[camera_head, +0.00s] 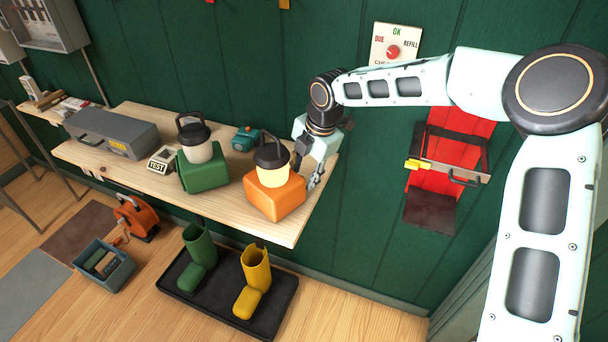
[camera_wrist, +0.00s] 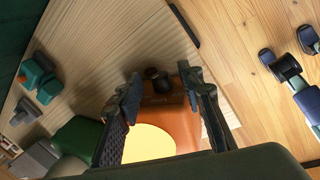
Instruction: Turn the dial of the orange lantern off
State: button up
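The orange lantern (camera_head: 275,197) stands near the right end of the wooden bench, with a black cap and handle. Its globe (camera_head: 270,175) looks pale yellow and lit. The globe shows bright yellow in the wrist view (camera_wrist: 148,143). A small black dial (camera_wrist: 160,80) sticks out of the lantern's orange side in the wrist view; the head view does not show it. My gripper (camera_head: 314,181) is close by the right side of the lantern, pointing down. In the wrist view my gripper (camera_wrist: 162,83) is open, its fingers apart on either side of the dial. I cannot tell whether either finger touches it.
A green lantern (camera_head: 205,172) stands left of the orange one, with a TEST card (camera_head: 159,166) beside it. A teal object (camera_head: 245,139) lies behind. A grey toolbox (camera_head: 112,133) is further left. The green wall is close behind the bench; boots stand on a tray (camera_head: 180,284) below.

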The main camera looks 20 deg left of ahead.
jog(key=shift+f, duration=0.25)
grip_shut()
